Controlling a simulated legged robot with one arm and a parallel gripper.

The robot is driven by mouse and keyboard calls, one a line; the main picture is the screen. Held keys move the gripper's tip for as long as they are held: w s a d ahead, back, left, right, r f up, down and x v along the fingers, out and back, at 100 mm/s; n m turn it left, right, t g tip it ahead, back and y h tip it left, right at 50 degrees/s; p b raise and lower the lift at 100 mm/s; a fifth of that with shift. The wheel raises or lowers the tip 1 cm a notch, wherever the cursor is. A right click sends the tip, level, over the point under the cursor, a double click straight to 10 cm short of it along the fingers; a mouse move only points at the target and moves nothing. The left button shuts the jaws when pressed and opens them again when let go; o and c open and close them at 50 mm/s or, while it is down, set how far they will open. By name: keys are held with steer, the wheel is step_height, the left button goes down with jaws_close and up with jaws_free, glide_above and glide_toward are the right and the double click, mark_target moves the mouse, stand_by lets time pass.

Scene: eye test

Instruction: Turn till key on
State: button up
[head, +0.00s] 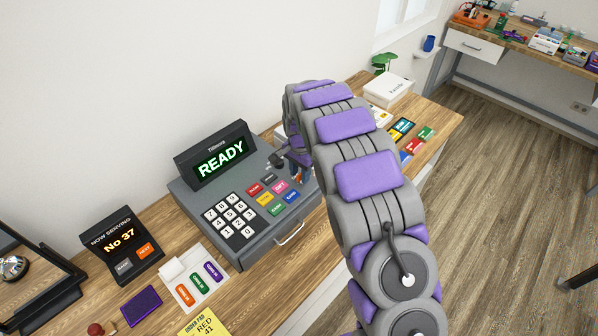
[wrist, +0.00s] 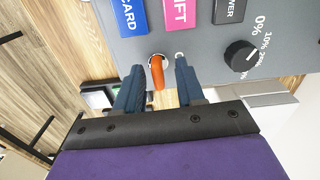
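The grey till (head: 195,195) stands on the wooden counter, its screen (head: 221,158) lit with green "READY". In the wrist view an orange key (wrist: 157,73) sits in a pale round lock on the till's panel (wrist: 195,50), below the pink "IFT" button. A letter beside the lock is partly hidden by a finger, and I cannot tell which setting the key is at. My gripper (wrist: 158,68) is open, one blue finger on each side of the key, with gaps showing between. In the head view my arm largely hides this part of the till.
A black dial (wrist: 240,56) with percent marks is right of the key. A "No 37" sign (head: 122,245), a tray of coloured tags (head: 178,270) and a purple pad (head: 141,306) lie left of the till. A white box (head: 389,89) is at the counter's far end.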

step_height(320, 180, up, 17)
steer(key=p, duration=0.1)
steer(key=shift+r, duration=0.15)
steer(key=shift+w+a, duration=0.1)
stand_by(0.5)
steer(key=s+d+r+n+b, duration=0.1)
steer(key=s+d+r+n, duration=0.15)
steer(key=s+d, duration=0.6)
steer(key=s+d+f+n+b, duration=0.1)
steer(key=s+f+n, duration=0.1)
steer(key=s, duration=1)
steer(key=s+d+f+n+g+b, duration=0.1)
steer(key=s+d+f+n+b, duration=0.1)
steer(key=s, duration=1)
steer(key=s+d+f+n+b, duration=0.1)
steer(key=s+f+n, duration=0.1)
steer(key=s, duration=1)
steer(key=shift+s+d+g, duration=0.3)
steer(key=shift+s+g, duration=0.05)
steer(key=shift+g, duration=0.05)
